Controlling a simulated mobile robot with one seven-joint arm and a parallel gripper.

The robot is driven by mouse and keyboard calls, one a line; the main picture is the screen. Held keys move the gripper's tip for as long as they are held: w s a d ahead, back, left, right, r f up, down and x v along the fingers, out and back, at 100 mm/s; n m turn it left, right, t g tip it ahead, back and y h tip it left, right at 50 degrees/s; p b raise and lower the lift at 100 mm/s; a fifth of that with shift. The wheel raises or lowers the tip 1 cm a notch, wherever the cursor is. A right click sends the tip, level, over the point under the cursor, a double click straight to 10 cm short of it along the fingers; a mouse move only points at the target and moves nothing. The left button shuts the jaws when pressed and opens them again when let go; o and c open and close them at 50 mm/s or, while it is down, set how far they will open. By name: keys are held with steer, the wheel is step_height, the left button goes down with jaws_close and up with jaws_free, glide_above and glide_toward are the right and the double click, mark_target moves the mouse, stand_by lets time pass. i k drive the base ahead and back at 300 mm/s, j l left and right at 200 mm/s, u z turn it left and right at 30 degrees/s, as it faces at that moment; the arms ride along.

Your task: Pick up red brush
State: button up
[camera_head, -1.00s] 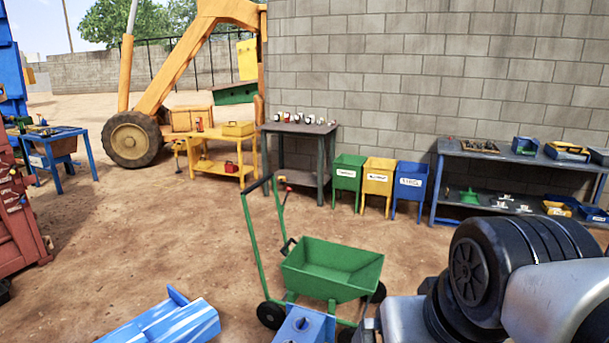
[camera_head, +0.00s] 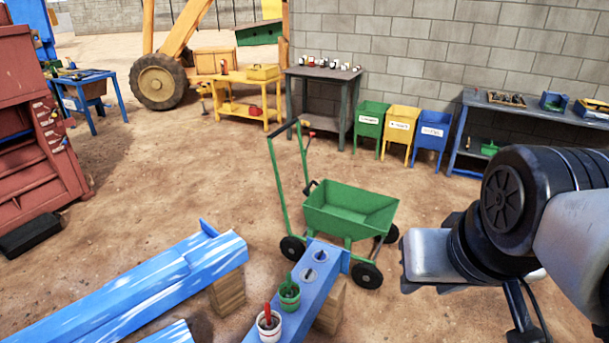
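A red handle, likely the red brush (camera_head: 268,314), stands upright in a white cup (camera_head: 270,330) on a blue beam (camera_head: 330,261) at the bottom centre. The handle's lower part is hidden inside the cup. A green cup (camera_head: 289,297) with a green handle stands just behind it on the same beam. My arm shows at the right, well apart from the cups. I cannot make out my gripper's fingers in this view.
A green cart (camera_head: 350,212) stands behind the beam. Blue channel pieces (camera_head: 150,283) lie at the lower left, and a red cabinet (camera_head: 33,150) stands at the left. Yellow and grey tables line the back wall. Open dirt ground lies left of the cart.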

mark_target(269, 325)
steer(key=k+u, duration=0.2)
steer(key=u, duration=0.2)
steer(key=k+j+u, duration=0.1)
steer(key=u, duration=2)
steer(key=l+u, duration=0.3)
steer(key=l, duration=0.65)
steer(key=k+l, duration=0.1)
steer(key=l, duration=1.65)
steer(key=k, duration=0.05)
